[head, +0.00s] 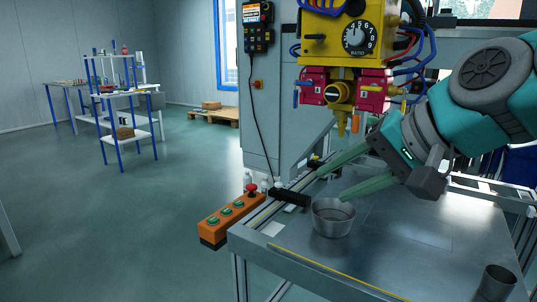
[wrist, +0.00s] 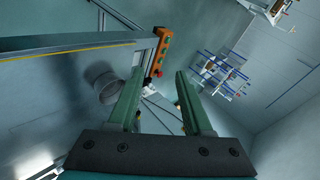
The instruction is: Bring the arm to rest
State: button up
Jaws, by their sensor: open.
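My gripper (head: 330,184) is at the end of my teal arm, above the work table (head: 390,250). Its two long green fingers point left and slightly down in the head view. They are spread apart with nothing between them, and they also show apart in the wrist view (wrist: 158,78). A grey metal cup (head: 333,222) stands upright on the table, just below the fingertips. In the wrist view the cup (wrist: 104,84) lies beside the left finger, outside the gap.
A yellow dispenser (head: 345,35) with red valves and a downward nozzle hangs behind the fingers. An orange button box (head: 228,215) with a red knob is on the table's left edge. A dark cup (head: 496,284) stands at front right. Open floor lies left.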

jog(key=s+a+f+n+g+h, duration=0.1)
jog(key=s+f+g+h, duration=0.15)
jog(key=f, duration=0.65)
jog(key=s+a+f+n+g+h, duration=0.1)
jog(key=s+f+n+g, duration=0.15)
jog(key=f, duration=0.55)
jog(key=s+d+f+n+g+h, duration=0.1)
jog(key=s+d+f+g, duration=0.1)
jog(key=s+f, duration=0.5)
jog(key=s+d+f+g+h, duration=0.1)
jog(key=s+d+f+h, duration=0.1)
jog(key=s+d+f, duration=0.2)
jog(key=s+f, duration=0.3)
jog(key=f, duration=0.2)
jog(key=shift+n+g, duration=0.35)
jog(key=shift+g, duration=0.05)
